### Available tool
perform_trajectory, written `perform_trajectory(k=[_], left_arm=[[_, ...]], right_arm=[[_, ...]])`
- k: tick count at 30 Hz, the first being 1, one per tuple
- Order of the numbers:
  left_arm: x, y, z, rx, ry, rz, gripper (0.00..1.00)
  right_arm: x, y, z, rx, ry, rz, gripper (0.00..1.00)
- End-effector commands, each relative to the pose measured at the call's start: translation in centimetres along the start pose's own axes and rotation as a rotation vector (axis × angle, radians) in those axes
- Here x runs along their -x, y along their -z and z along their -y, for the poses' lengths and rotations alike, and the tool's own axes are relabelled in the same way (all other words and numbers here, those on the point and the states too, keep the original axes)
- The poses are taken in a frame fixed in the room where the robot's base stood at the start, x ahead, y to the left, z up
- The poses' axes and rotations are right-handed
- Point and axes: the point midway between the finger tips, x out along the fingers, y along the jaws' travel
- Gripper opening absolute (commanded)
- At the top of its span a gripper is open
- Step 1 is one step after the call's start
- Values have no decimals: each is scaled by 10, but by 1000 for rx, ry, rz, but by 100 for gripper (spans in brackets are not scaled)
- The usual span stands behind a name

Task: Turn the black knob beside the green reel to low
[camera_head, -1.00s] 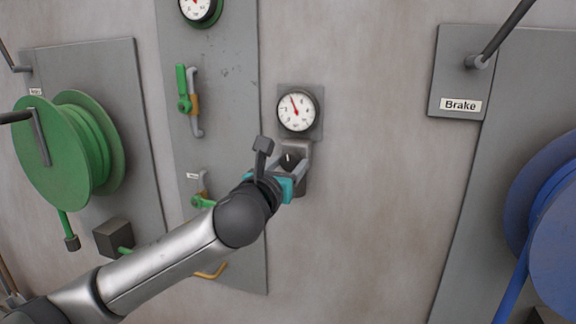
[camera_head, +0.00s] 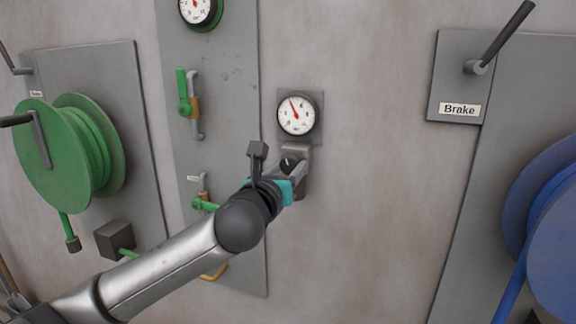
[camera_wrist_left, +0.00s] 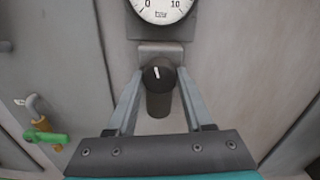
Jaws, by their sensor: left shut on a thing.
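The black knob (camera_head: 287,162) sits on a grey bracket below a round gauge, to the right of the green reel (camera_head: 52,157) with a grey panel between. In the left wrist view the black knob (camera_wrist_left: 158,80) has a white mark pointing up, tilted slightly left. My left gripper (camera_head: 296,168) is shut on the knob, one finger on each side, as the left wrist view also shows (camera_wrist_left: 160,73). The gripper partly hides the knob in the head view. No low marking is readable. My right gripper is not in view.
The gauge (camera_head: 296,115) above the knob has a red needle pointing up and slightly left. Green-handled valves (camera_head: 184,92) are on the panel to the left. A Brake plate (camera_head: 459,109) with a lever and a blue reel (camera_head: 556,215) are at the right. Bare wall lies between.

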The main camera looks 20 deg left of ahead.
Motion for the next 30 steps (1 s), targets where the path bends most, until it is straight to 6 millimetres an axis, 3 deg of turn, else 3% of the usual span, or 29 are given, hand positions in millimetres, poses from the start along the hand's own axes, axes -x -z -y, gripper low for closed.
perform_trajectory(k=[30], left_arm=[[0, -1, 2, 943, -2, -3, 0]], right_arm=[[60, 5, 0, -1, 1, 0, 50]])
